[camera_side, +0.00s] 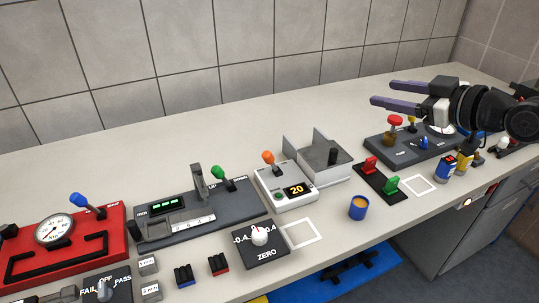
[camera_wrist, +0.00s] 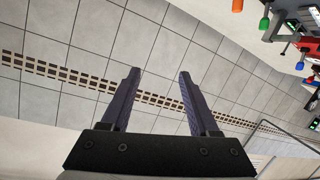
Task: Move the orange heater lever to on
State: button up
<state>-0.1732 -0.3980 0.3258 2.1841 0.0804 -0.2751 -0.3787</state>
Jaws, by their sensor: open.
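The orange lever (camera_side: 268,157) stands up from the back of a white box (camera_side: 287,196) with a yellow "20" display and a green button, near the middle of the bench in the side view. The lettering beside the lever is too small to read surely. An orange knob (camera_wrist: 237,5) also shows at the top right edge of the wrist view. My gripper (camera_side: 381,93) is open and empty, raised above the bench well to the right of the lever. In the wrist view, my gripper (camera_wrist: 158,72) has its two fingers apart with only tiled wall between them.
A green-knobbed lever (camera_side: 217,172) stands left of the white box, and a grey metal bracket (camera_side: 318,163) right of it. A dark panel with a red knob (camera_side: 394,120) lies below my gripper. A blue cup (camera_side: 358,207) stands near the front edge. The bench's back strip is clear.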

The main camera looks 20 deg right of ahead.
jog(key=w+a+f+n+y, duration=0.1)
jog(key=w+a+f+n, duration=0.1)
jog(key=w+a+f, duration=0.45)
jog(key=n+g+y, duration=0.1)
jog(key=g+y, duration=0.1)
send_near(270, 156)
jog(key=x, duration=1.1)
jog(key=shift+w, duration=0.1)
grip_shut()
dwell(0.5)
